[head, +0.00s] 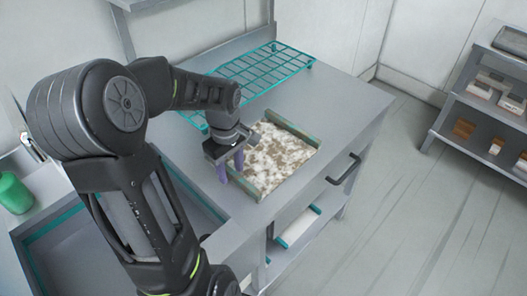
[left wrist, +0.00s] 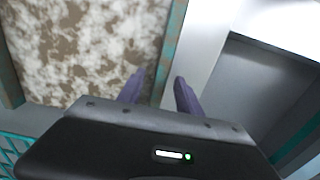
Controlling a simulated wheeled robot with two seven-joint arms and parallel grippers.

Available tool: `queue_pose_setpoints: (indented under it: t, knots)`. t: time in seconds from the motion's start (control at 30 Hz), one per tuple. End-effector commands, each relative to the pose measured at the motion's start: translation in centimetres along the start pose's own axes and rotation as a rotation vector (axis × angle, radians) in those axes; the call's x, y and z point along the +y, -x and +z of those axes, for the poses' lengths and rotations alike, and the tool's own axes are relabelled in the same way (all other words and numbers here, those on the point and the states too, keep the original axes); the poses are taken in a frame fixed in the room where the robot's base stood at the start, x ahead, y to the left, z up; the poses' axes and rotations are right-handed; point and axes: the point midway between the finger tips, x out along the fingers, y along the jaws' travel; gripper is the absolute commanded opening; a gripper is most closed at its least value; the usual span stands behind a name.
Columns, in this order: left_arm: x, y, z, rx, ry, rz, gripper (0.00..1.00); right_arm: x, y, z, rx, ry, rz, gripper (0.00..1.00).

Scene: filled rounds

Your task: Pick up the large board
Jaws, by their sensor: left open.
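The large board (head: 280,158) lies on the grey worktop, with a mottled white and brown face and worn green-brown bars along two opposite edges. Its mottled face also shows in the left wrist view (left wrist: 85,45). My left gripper (head: 231,170) is open at the board's near-left edge, purple fingers pointing down. In the left wrist view its fingers (left wrist: 159,78) appear on either side of the near edge bar, one towards the mottled face and one towards the worktop's edge. I cannot tell whether they touch the bar. My right gripper is not in view.
A teal wire rack (head: 262,70) lies behind the board on the grey worktop (head: 345,105). A dark handle (head: 343,168) sticks out of the worktop's front. A green cylinder (head: 14,192) stands at far left. Shelves with boxes (head: 490,90) stand at right across open floor.

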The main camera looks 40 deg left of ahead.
Motion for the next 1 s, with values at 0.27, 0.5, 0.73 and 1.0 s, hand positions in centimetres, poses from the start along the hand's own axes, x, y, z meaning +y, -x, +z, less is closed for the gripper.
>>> queue_pose_setpoints:
  t: [0.27,0.5,0.73,1.0]
  knots:
    - [0.01,0.03,-0.01,0.0,0.0,0.0,0.39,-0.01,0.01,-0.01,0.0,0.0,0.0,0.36]
    - [0.01,0.04,-0.01,0.0,0.0,0.0,0.2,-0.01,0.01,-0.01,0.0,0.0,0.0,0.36]
    - [0.01,0.03,-0.01,0.0,0.0,0.0,0.01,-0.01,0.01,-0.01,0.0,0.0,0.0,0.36]
    - [0.01,0.03,-0.01,0.0,0.0,0.0,0.0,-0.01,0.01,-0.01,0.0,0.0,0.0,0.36]
